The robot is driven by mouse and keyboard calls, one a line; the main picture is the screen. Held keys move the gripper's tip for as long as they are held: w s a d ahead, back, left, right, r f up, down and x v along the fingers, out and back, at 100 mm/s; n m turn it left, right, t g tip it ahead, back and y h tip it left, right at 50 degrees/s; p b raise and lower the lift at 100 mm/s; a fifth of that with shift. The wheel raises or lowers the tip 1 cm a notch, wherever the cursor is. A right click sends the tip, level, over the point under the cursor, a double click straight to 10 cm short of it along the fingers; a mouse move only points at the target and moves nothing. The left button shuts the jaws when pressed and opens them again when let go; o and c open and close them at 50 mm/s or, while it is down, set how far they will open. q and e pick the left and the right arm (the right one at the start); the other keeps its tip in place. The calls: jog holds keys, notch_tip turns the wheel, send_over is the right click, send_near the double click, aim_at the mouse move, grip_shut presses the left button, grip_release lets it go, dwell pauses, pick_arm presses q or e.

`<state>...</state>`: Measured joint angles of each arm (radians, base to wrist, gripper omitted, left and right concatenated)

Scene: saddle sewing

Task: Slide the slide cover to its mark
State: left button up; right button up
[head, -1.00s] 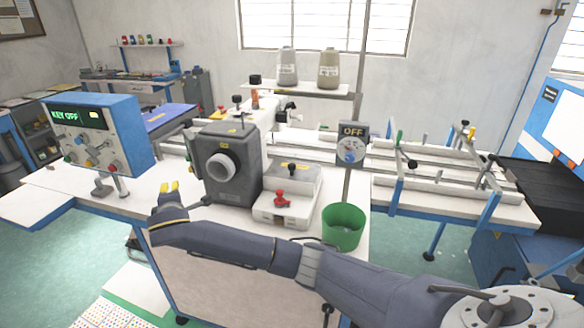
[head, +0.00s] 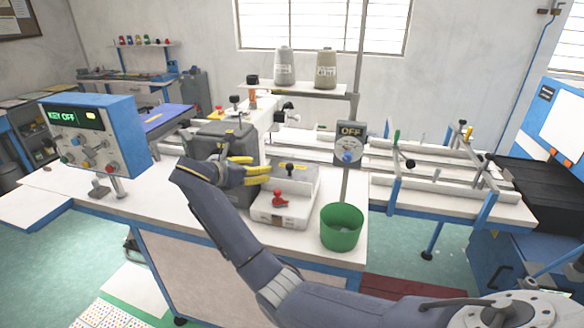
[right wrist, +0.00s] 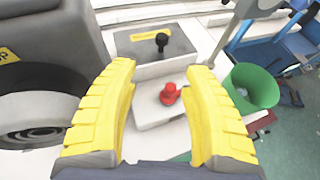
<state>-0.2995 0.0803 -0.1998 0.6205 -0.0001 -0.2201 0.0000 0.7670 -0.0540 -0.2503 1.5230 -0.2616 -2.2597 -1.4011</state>
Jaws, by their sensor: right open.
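What looks like the slide cover is a grey plate (right wrist: 184,46) with an upright black knob (right wrist: 162,41) and a yellow label, on top of a white box (right wrist: 136,72). In the head view the grey plate (head: 300,171) lies right of the dark grey machine head. A red knob (right wrist: 170,94) stands on the lower front part of the white box. My right gripper (head: 262,170) is open and empty, its yellow fingers pointing at the box from the left. In the right wrist view the fingers (right wrist: 160,68) frame the red and black knobs, apart from both. I cannot make out a mark. My left gripper is not in view.
The dark grey machine head (head: 215,145) stands close on the left of my right gripper. A green bin (head: 341,228) stands to the right, near a post with an OFF dial box (head: 350,146). A blue control box (head: 95,135) reads KEY OFF.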

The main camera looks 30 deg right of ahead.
aim_at(288, 166)
jog(key=x, duration=1.7)
jog(key=shift+s+d+f, duration=0.2)
jog(key=shift+d+f, duration=0.05)
jog(key=shift+d, duration=0.1)
grip_shut()
jog(key=shift+r, duration=0.1)
